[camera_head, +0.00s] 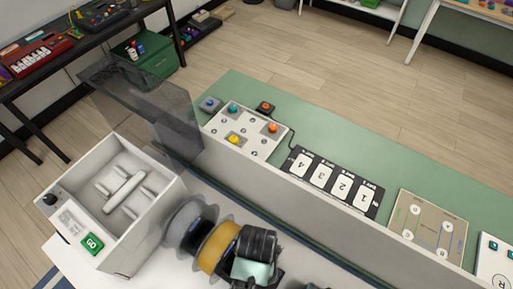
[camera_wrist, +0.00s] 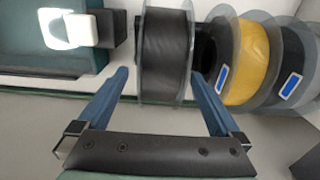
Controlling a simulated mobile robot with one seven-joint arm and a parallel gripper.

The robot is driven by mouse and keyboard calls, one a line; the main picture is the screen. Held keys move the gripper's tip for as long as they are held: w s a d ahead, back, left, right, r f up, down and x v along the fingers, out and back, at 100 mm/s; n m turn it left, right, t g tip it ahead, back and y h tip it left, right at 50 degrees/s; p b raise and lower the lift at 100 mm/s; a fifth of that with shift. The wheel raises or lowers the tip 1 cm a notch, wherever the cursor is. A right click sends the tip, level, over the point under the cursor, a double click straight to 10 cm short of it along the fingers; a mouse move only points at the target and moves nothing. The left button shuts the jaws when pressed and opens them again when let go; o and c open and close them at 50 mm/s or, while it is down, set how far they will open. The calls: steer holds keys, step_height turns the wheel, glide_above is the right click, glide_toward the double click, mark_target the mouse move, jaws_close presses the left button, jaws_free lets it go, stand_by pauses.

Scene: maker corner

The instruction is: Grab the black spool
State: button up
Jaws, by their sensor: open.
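The black spool (camera_wrist: 167,55) has clear flanges and stands upright in the wrist view, between the blue fingers of my gripper (camera_wrist: 160,76). The fingers are open, one on each side of its near edge; I cannot tell whether either touches it. In the head view the black spool (camera_head: 258,242) is at the bottom centre, partly hidden by the teal and black body of my gripper (camera_head: 250,269). The fingers do not show clearly there.
A yellow spool (camera_wrist: 250,62) stands beside the black one, with a dark grey spool (camera_wrist: 292,68) beyond it. A white bin-like machine (camera_head: 125,200) with a clear lid and a green GO button is at left. A low grey wall (camera_head: 300,195) borders the green mat (camera_head: 370,150).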

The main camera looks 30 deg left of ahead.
steer(key=shift+w+a+f+p, duration=0.15)
steer(key=shift+f+p, duration=0.15)
steer(key=shift+f, duration=1.95)
steer(key=shift+w+f+p, duration=0.1)
steer(key=shift+f+p, duration=0.15)
steer(key=shift+f, duration=1.95)
steer(key=shift+c, duration=0.2)
jaws_close()
steer(key=shift+w+r, duration=0.1)
